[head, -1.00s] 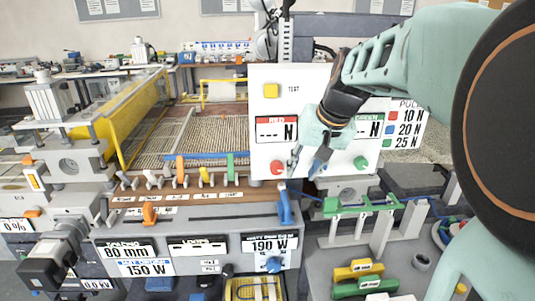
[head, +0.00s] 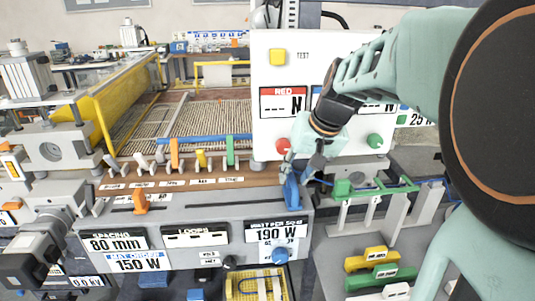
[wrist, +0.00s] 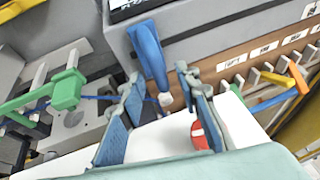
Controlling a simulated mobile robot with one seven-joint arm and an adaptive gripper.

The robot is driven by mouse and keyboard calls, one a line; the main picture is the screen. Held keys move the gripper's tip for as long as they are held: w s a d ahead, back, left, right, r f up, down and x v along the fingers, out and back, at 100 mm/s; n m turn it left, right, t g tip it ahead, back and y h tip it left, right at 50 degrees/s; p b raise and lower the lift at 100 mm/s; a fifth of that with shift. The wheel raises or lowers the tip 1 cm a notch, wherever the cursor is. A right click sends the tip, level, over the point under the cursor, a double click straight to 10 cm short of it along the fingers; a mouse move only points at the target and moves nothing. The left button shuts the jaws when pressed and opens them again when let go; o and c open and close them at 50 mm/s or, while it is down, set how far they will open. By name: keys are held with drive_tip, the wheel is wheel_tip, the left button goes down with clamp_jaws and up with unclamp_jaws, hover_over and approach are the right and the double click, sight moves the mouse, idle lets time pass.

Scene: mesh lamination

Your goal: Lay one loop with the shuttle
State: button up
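A blue upright piece that looks like the shuttle (head: 291,190) stands at the right end of the grey front panel. In the wrist view the shuttle (wrist: 148,50) has a white tip, with a thin blue strand (wrist: 92,98) running from near it to a green guide (wrist: 66,90). My gripper (head: 301,164) is just above the shuttle. In the wrist view my gripper (wrist: 160,98) is open, one blue-padded finger on each side of the shuttle's tip. Whether either finger touches it, I cannot tell. The row of pegs (head: 160,160) runs left of the shuttle.
A white board (head: 290,72) with a red button (head: 283,147) and a green button (head: 375,141) stands close behind my gripper. Green strand guides (head: 400,186) are at right. The brown mesh bed (head: 205,115) lies behind the pegs, beside a yellow rail (head: 88,100).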

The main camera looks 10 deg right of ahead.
drive_tip(key=shift+f, duration=0.1)
drive_tip(key=shift+c, duration=0.4)
clamp_jaws()
drive_tip(key=shift+a, duration=0.1)
drive_tip(key=a+p, duration=0.2)
drive_tip(key=a, duration=2.2)
drive_tip(key=shift+a+p, duration=0.35)
drive_tip(key=shift+a, duration=0.05)
drive_tip(key=shift+o, duration=0.4)
unclamp_jaws()
drive_tip(key=shift+a, duration=0.15)
